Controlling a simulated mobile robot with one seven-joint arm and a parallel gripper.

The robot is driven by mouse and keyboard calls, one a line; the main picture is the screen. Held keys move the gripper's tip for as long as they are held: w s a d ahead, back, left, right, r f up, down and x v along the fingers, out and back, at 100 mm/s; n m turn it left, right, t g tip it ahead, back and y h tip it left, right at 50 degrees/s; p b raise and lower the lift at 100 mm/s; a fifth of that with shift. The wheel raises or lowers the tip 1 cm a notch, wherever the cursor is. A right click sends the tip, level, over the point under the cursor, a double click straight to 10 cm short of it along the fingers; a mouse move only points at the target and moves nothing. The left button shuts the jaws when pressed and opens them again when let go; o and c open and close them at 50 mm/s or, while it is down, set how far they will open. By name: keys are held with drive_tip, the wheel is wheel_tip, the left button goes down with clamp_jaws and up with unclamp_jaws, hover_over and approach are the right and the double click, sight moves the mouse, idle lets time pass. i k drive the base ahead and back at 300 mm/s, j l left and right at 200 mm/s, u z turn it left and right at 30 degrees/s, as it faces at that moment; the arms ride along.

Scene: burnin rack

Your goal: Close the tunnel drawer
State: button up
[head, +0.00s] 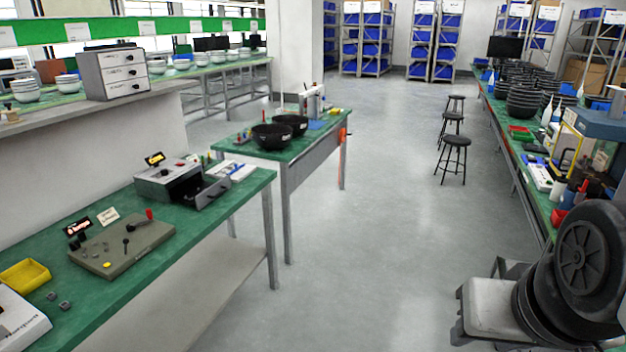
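A grey box-shaped unit (163,185) stands on the green bench at left, with a small black display on top. Its dark drawer (208,191) sticks out of the right side, open, over the bench's right end. I take this to be the tunnel drawer, though I cannot read a label naming it. The inside of the drawer looks dark, and I cannot tell whether anything lies in it. My gripper cannot be made out in the head view.
The green bench (235,192) also holds a lever panel (125,243) and a yellow bin (24,274). A table with black bowls (271,136) stands behind. Stools (454,156) stand near the right bench. The floor (360,260) between is clear.

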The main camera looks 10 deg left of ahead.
sight(203, 189)
drive_tip(key=u, duration=1.3)
